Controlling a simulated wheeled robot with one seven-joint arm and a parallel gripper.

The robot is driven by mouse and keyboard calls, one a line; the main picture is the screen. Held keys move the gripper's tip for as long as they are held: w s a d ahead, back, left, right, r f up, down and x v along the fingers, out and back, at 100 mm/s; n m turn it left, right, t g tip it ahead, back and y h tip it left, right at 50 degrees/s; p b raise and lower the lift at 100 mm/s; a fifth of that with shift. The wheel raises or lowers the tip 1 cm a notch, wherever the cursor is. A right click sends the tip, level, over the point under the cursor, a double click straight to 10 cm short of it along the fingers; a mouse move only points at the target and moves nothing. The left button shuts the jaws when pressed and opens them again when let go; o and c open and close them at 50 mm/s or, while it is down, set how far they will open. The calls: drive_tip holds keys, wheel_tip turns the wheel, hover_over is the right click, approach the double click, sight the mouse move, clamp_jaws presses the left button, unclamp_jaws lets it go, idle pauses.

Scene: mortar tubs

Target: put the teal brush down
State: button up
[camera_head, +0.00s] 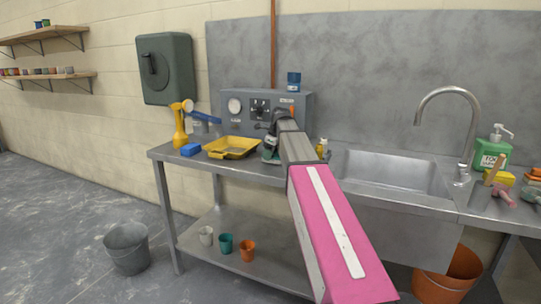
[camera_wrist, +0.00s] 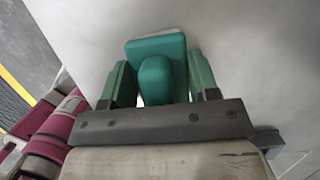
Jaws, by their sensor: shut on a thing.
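The teal brush (camera_wrist: 155,48) is between the two green fingers of my gripper (camera_wrist: 160,82) in the wrist view. Its rounded handle lies between the fingers and its wider block sticks out past them. My gripper is shut on it. A grey surface shows behind the brush. In the head view the brush (camera_head: 270,155) is a small teal shape at the end of my pink and grey arm, over the metal counter (camera_head: 262,173), just right of the yellow tray. I cannot tell whether it touches the counter. My arm hides part of my gripper.
A grey control box (camera_head: 235,115) stands behind. The sink (camera_head: 390,175) is to the right. Small yellow-topped items (camera_head: 321,148) stand right beside my arm.

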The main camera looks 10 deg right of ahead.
drive_tip(key=shift+f, duration=0.2)
drive_tip(key=o, duration=0.8)
drive_tip(key=shift+o, duration=0.2)
drive_tip(key=v, duration=1.1)
drive_tip(key=shift+s+d+r, duration=0.1)
drive_tip(key=shift+r, duration=0.4)
drive_tip(key=shift+s, duration=0.15)
